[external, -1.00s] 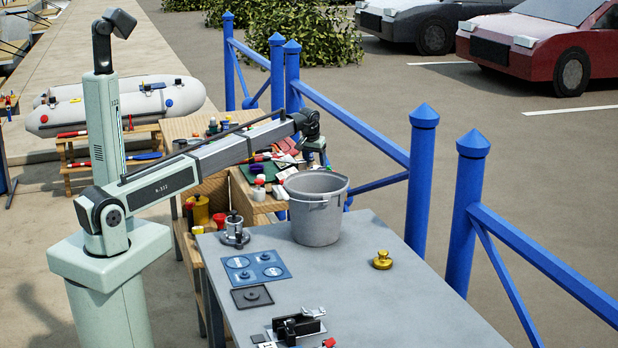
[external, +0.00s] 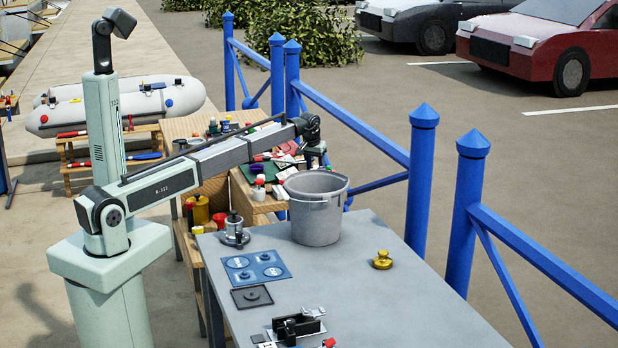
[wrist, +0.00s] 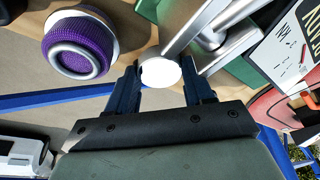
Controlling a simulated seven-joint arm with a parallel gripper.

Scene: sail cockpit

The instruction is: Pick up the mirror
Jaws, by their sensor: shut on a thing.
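A small bright white disc, which I take to be the mirror (wrist: 160,73), sits between the two dark fingers of my gripper (wrist: 163,84) in the wrist view. The fingers are closed on it from either side. Its underside and any handle are not clear to me. In the external view my gripper (external: 315,160) is low over the cluttered wooden bench, just behind the bucket's rim. The fingertips and the mirror cannot be made out there.
A grey bucket (external: 317,215) stands on the grey table (external: 370,290) in front of my gripper. A purple-sided round thing (wrist: 78,45) and a metal bar (wrist: 200,25) lie close to the fingers. Blue railing (external: 375,135) runs behind.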

